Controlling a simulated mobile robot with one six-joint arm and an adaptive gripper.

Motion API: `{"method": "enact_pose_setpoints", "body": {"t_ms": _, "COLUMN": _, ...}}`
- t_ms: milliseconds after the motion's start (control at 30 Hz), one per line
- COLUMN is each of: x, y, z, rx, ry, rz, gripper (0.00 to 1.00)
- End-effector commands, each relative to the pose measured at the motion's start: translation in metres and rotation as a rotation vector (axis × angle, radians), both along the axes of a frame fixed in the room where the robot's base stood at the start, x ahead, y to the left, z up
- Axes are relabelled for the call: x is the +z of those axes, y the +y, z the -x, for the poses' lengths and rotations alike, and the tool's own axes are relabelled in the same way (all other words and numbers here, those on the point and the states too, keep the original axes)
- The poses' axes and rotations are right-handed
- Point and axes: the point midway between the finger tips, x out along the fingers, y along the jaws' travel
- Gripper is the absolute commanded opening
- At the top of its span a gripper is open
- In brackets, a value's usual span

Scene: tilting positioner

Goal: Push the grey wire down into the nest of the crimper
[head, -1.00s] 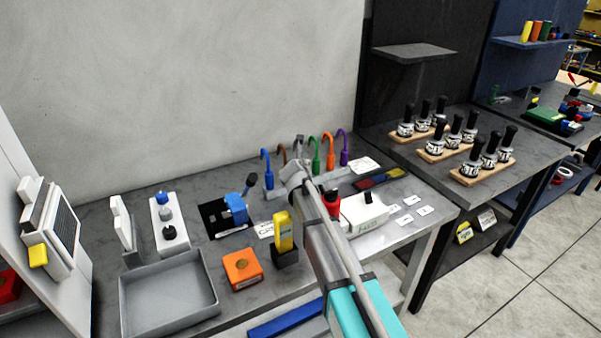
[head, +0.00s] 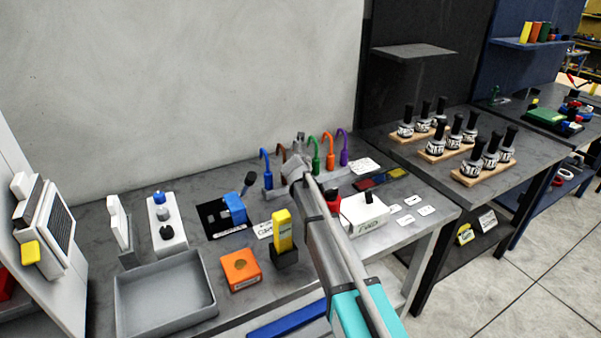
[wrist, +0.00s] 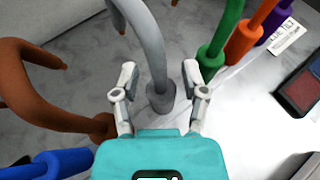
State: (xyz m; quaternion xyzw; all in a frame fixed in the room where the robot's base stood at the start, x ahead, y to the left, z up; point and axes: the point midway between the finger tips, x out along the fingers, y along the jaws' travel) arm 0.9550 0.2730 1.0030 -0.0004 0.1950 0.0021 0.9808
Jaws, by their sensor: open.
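The grey wire (wrist: 149,40) stands in the wrist view as a thick curved hook rising from a round grey collar (wrist: 160,98). My gripper (wrist: 158,82) is open, with one finger on each side of the wire. Clear gaps show between wire and fingers, so it is not gripped. In the head view my gripper (head: 298,160) is at the row of hooked wires and mostly hides the grey one. What looks like the crimper, a blue block with a dark lever (head: 235,208) on a black plate, stands left of my gripper. Its nest is too small to make out.
Brown (wrist: 30,90) and blue (wrist: 62,162) wires stand left of my gripper; green (wrist: 222,50), orange (wrist: 247,40) and purple ones stand right. A yellow block in a black holder (head: 284,250), an orange box (head: 241,268) and a white box (head: 364,214) stand nearby. A grey tray (head: 166,300) lies front left.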

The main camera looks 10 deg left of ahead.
Motion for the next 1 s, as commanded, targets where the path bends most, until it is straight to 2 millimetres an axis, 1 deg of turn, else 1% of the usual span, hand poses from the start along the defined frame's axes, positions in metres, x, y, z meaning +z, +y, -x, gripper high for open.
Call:
{"method": "enact_pose_setpoints", "body": {"t_ms": 367, "x": 0.0001, "y": 0.0013, "z": 0.0006, "rx": 0.001, "ry": 0.0, "rz": 0.0, "gripper": 0.57}}
{"method": "enact_pose_setpoints", "body": {"t_ms": 467, "x": 0.0001, "y": 0.0013, "z": 0.0006, "rx": 0.001, "ry": 0.0, "rz": 0.0, "gripper": 0.4}}
{"method": "enact_pose_setpoints", "body": {"t_ms": 600, "x": 0.0001, "y": 0.0012, "z": 0.0006, "rx": 0.001, "ry": 0.0, "rz": 0.0, "gripper": 0.14}}
{"method": "enact_pose_setpoints", "body": {"t_ms": 667, "x": 0.0001, "y": 0.0012, "z": 0.0006, "rx": 0.001, "ry": 0.0, "rz": 0.0, "gripper": 0.03}}
{"method": "enact_pose_setpoints", "body": {"t_ms": 700, "x": 0.0001, "y": 0.0012, "z": 0.0005, "rx": 0.001, "ry": 0.0, "rz": 0.0, "gripper": 0.0}}
{"method": "enact_pose_setpoints", "body": {"t_ms": 1000, "x": 0.0002, "y": 0.0012, "z": 0.0005, "rx": 0.001, "ry": 0.0, "rz": 0.0, "gripper": 0.0}}
